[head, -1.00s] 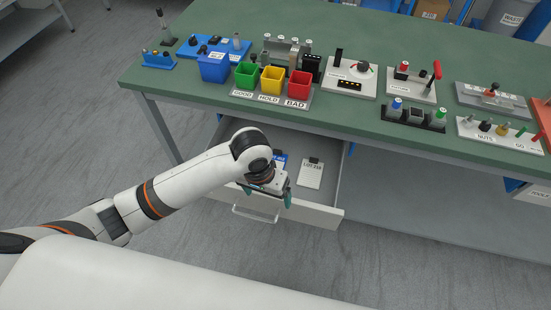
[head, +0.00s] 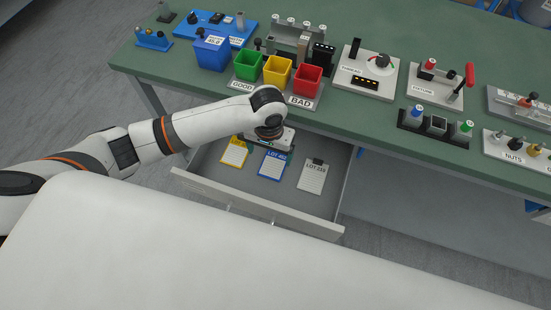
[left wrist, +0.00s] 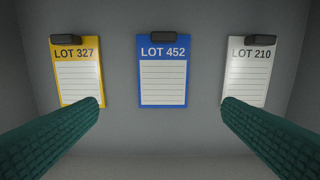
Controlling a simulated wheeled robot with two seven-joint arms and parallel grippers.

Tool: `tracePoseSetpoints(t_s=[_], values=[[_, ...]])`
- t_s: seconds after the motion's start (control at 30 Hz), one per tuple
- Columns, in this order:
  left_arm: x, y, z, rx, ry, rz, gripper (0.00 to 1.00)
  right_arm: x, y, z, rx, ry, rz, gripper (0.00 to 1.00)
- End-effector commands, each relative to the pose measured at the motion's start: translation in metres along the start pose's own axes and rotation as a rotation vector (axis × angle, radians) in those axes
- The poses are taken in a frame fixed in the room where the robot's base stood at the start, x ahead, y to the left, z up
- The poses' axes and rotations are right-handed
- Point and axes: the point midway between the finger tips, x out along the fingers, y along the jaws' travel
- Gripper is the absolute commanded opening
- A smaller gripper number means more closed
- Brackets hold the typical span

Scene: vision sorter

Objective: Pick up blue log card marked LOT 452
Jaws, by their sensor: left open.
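The blue log card marked LOT 452 (left wrist: 163,72) lies in the open drawer, between a yellow card marked LOT 327 (left wrist: 78,75) and a white card marked LOT 210 (left wrist: 250,75). In the head view the blue card (head: 273,165) is in the middle of the row, with its top close to my left arm. My left gripper (left wrist: 160,105) is open and empty above the cards; its green fingers frame the blue card without touching it. My right gripper is not in view.
The drawer (head: 255,206) stands pulled out under the green bench (head: 345,118). Its walls surround the cards, and bare floor shows between them. Green, yellow and red bins (head: 307,79) and several fixtures stand on the bench above.

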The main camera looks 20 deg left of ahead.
Motion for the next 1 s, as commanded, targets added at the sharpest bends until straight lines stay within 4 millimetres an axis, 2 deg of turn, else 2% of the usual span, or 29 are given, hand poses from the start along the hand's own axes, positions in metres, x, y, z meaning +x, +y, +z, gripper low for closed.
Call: tracePoseSetpoints(t_s=[0.03,0.13,0.27,0.5,0.6,1.0], values=[[0.009,0.000,0.000,0.000,0.001,0.000,0.89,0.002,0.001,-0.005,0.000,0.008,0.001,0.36],[0.017,0.000,0.000,0.000,-0.001,0.000,0.89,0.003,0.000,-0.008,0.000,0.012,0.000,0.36],[0.025,-0.001,-0.001,0.001,0.000,0.000,0.89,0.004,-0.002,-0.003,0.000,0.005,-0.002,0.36],[0.061,-0.004,-0.005,0.001,0.000,0.000,0.89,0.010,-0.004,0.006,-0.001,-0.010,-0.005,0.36],[0.070,-0.004,-0.005,0.002,-0.001,0.000,0.89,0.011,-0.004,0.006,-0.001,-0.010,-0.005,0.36],[0.071,-0.004,-0.005,0.002,-0.002,0.000,0.89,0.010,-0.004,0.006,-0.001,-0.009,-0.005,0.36]])
